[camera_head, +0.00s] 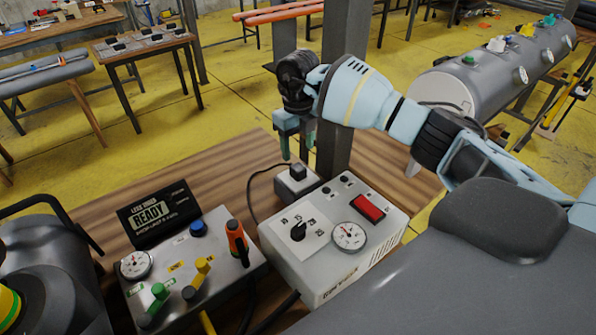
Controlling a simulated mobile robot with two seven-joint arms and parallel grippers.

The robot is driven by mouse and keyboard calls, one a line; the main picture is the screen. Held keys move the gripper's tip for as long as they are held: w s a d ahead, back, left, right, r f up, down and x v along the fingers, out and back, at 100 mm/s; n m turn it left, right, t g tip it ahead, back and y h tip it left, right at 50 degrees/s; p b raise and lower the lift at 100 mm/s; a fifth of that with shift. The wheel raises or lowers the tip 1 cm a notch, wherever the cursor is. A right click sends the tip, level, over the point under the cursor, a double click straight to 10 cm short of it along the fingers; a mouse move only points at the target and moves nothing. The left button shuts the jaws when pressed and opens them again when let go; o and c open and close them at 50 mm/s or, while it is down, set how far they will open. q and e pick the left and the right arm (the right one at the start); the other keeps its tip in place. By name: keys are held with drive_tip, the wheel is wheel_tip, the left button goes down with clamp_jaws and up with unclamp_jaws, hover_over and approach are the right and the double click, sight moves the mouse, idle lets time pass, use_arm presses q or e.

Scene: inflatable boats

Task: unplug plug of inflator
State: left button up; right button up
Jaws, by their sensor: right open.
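The inflator (334,240) is a pale grey box with a gauge, a dark knob and a red switch, on the wooden table at the lower middle. Behind it a small light socket box holds a dark plug (297,172), with a black cable running off to the left. My right gripper (295,155) points down just above and behind the plug, with its fingers apart and nothing between them. It looks clear of the plug, but the exact gap is hard to tell. My left gripper does not show.
A control box (192,268) with colored levers and a READY display (157,213) stand left of the inflator. A grey boat tube (487,75) lies at the upper right. Bare table (215,170) shows left of the plug.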

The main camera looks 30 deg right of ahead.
sight(298, 167)
wheel_tip(298, 167, down, 6)
drive_tip(key=shift+f+b, duration=0.1)
drive_tip(key=shift+b, duration=0.85)
drive_tip(key=shift+f, duration=0.8)
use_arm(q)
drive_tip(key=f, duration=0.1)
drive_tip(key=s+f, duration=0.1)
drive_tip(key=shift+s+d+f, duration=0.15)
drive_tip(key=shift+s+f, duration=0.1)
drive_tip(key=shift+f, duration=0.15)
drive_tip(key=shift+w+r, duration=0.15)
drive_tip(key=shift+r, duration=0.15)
use_arm(e)
clamp_jaws()
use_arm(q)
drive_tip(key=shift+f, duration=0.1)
use_arm(e)
drive_tip(key=shift+r, duration=0.15)
